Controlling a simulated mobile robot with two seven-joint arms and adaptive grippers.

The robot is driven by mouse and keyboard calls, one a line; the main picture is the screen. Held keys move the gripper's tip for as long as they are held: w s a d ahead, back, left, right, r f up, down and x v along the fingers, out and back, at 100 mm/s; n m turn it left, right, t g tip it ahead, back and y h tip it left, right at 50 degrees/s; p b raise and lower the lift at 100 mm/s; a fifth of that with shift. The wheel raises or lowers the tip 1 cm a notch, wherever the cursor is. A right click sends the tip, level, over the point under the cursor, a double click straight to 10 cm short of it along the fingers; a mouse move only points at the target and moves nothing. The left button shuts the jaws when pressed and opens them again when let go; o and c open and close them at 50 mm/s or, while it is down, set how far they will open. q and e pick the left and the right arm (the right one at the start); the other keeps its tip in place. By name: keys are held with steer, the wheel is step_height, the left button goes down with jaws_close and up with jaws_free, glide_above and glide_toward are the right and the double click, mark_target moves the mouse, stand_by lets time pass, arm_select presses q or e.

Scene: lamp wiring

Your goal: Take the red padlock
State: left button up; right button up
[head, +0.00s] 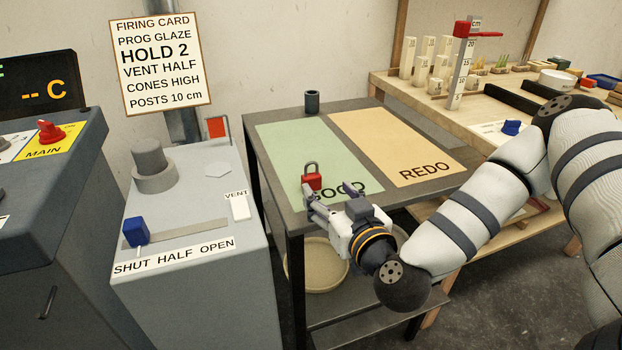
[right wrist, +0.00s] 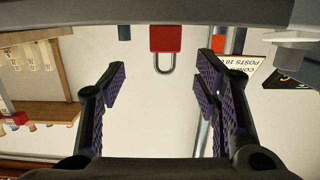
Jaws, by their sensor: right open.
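The red padlock (head: 313,181) appears to stand upright near the front edge of the green GOOD panel (head: 285,150), its grey shackle on top. My right gripper (head: 321,197) is open just in front of it, one finger to each side. In the right wrist view, which is upside down, the padlock (right wrist: 165,39) shows between and beyond the open fingers (right wrist: 160,85). I see no finger touching it. My left gripper is not in view.
A grey box (head: 190,200) with a blue slider stands at left. A wooden bench (head: 395,85) stands at right.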

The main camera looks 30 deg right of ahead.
mark_target(313, 180)
steer(key=x, duration=0.3)
steer(key=b+x, duration=0.1)
steer(key=x, duration=0.4)
steer(key=shift+w+a+f, duration=0.25)
steer(key=shift+w+f, duration=0.15)
steer(key=shift+f, duration=0.1)
steer(key=shift+r, duration=0.1)
steer(key=c, duration=1.3)
